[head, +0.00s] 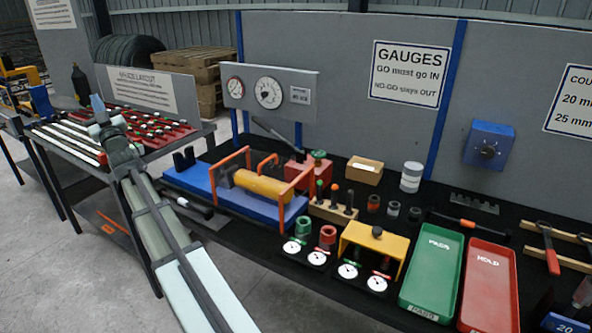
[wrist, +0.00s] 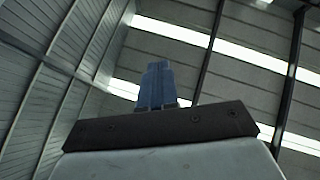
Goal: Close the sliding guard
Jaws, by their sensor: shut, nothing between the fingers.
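My gripper (head: 98,108) is shut and empty, raised at the left in front of the rack of red parts. Its blue fingers (wrist: 156,86) are together in the wrist view, with only roof and wall behind them. A blue bench fixture (head: 222,197) carries a yellow cylinder (head: 263,187) and orange frames (head: 297,182), to the right of my gripper and apart from it. A yellow cover (head: 377,243) with a black knob stands over dial gauges farther right. I cannot tell for certain which of these is the sliding guard.
A grey gauge panel (head: 270,93) stands behind the fixture. A green tray (head: 433,262) and a red tray (head: 489,285) lie at the right. Plugs in a wooden block (head: 334,212) and several rings crowd the black bench. My arm crosses the bench's left end.

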